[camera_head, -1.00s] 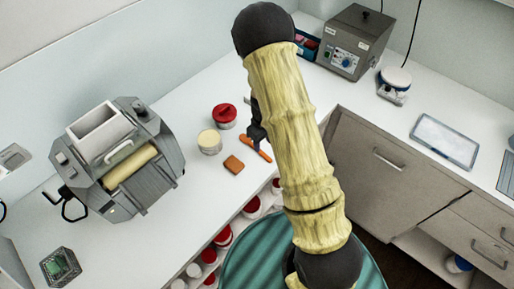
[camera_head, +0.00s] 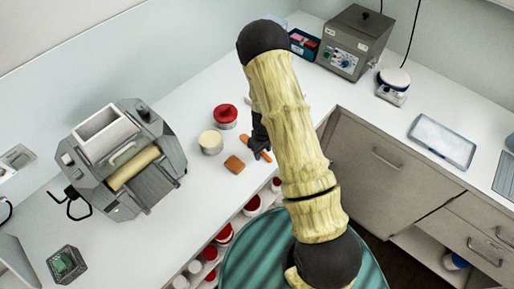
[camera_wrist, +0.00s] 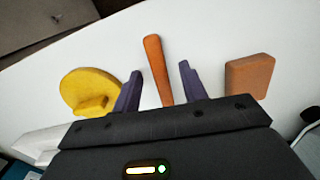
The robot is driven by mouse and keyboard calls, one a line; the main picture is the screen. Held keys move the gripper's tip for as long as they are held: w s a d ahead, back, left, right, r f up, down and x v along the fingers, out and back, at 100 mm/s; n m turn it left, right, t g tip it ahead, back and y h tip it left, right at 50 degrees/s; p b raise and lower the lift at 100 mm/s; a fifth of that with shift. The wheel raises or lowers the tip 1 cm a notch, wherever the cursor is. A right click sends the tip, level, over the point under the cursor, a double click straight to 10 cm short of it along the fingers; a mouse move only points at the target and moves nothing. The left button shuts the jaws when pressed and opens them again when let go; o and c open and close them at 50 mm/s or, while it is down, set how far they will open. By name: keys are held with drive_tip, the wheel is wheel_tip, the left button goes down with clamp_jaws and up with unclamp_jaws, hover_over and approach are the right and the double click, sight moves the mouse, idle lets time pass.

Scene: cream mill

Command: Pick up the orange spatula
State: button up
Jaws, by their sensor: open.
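The orange spatula (camera_head: 264,154) lies on the white counter, partly hidden behind my arm in the head view. In the wrist view its orange handle (camera_wrist: 157,68) lies between the two dark fingers of my gripper (camera_wrist: 160,85), its near end hidden by the gripper body. My gripper (camera_head: 262,152) is open, with a finger on each side of the handle and visible space on both sides. I cannot tell the exact height of the fingers above the counter.
An orange-brown block (camera_head: 234,165) lies left of the spatula; it also shows in the wrist view (camera_wrist: 249,76). A yellow round object (camera_wrist: 92,92) lies on the other side. A cream jar (camera_head: 210,142), a red-lidded jar (camera_head: 225,116) and a grey mill (camera_head: 125,160) stand further left.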

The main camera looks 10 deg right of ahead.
drive_tip(key=shift+c, duration=0.2)
clamp_jaws()
drive_tip(key=shift+r, duration=0.15)
wheel_tip(320, 180, up, 10)
drive_tip(key=b, duration=0.2)
drive_tip(key=shift+b, duration=0.35)
drive_tip(key=shift+f, duration=0.25)
idle(0.5)
